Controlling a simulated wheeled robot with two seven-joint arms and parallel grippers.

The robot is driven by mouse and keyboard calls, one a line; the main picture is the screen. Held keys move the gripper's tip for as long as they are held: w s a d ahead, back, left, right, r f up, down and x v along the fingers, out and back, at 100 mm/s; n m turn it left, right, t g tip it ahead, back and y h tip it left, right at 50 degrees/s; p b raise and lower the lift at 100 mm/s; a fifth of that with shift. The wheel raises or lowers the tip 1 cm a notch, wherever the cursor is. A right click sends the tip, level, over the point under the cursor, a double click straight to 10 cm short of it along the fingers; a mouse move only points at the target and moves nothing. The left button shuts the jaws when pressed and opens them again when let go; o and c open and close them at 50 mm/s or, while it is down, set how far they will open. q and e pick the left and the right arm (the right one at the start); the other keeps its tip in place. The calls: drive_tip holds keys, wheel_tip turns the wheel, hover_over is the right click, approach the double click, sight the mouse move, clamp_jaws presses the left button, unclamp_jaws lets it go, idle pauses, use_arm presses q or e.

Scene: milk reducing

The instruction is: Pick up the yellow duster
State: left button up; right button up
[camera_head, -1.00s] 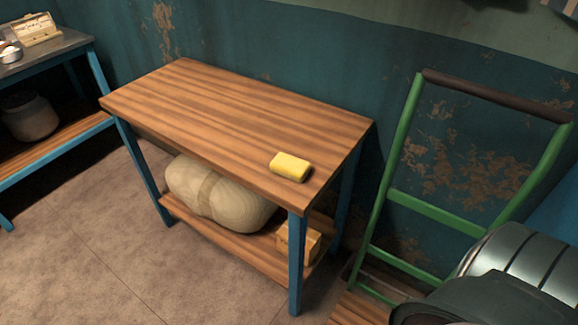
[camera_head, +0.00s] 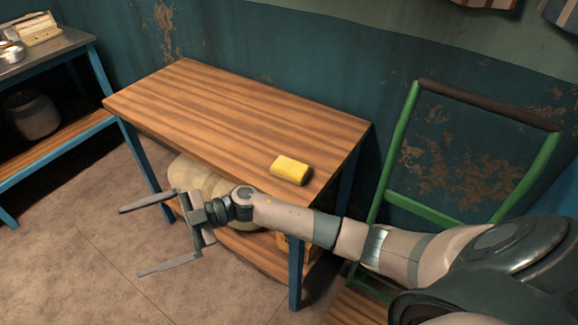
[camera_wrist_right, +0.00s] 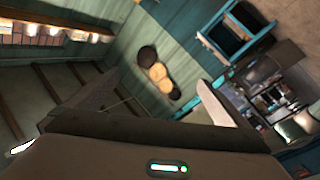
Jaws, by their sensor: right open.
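The yellow duster (camera_head: 290,170) is a small yellow block. It lies near the front right corner of the wooden table top (camera_head: 220,105) in the head view. My right arm reaches in from the right, in front of the table. My right gripper (camera_head: 129,240) is open and empty, with its fingers spread wide and pointing left, away from the duster. It stands over the floor at the table's front left side. The right wrist view shows the open fingers (camera_wrist_right: 158,100) with nothing between them and no duster. My left gripper is not in view.
A pale sack (camera_head: 188,172) sits on the table's lower shelf, partly hidden by my arm. A green metal cart frame (camera_head: 398,140) stands to the right. Another table (camera_head: 60,45) with small items stands at the left. The table top around the duster is clear.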

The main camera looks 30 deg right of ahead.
sight(287, 171)
drive_tip(key=s+r+n+g+h, duration=0.3)
drive_tip(key=s+n+g+h, duration=0.1)
drive_tip(key=s+n+g, duration=0.1)
drive_tip(key=s+d+h+p, duration=0.1)
drive_tip(key=d+h+p, duration=0.1)
drive_tip(key=d+h, duration=0.7)
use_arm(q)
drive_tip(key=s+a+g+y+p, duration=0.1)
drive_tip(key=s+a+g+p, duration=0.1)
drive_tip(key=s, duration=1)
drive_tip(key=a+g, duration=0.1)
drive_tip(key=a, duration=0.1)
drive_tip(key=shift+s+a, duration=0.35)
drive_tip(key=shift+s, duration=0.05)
use_arm(e)
drive_tip(key=w+d+r+m+t+h, duration=0.2)
drive_tip(key=d+r+h, duration=0.3)
drive_tip(key=d, duration=0.7)
drive_tip(key=w+d+r+m+t+h, duration=0.3)
drive_tip(key=w+d+r+h, duration=0.1)
drive_tip(key=d, duration=0.9)
wheel_tip(287, 171, up, 2)
drive_tip(key=shift+w+r+t+h, duration=0.15)
drive_tip(key=shift+t+h, duration=0.15)
drive_tip(key=shift+h, duration=0.4)
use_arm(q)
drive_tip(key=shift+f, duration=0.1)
use_arm(e)
drive_tip(key=shift+f, duration=0.2)
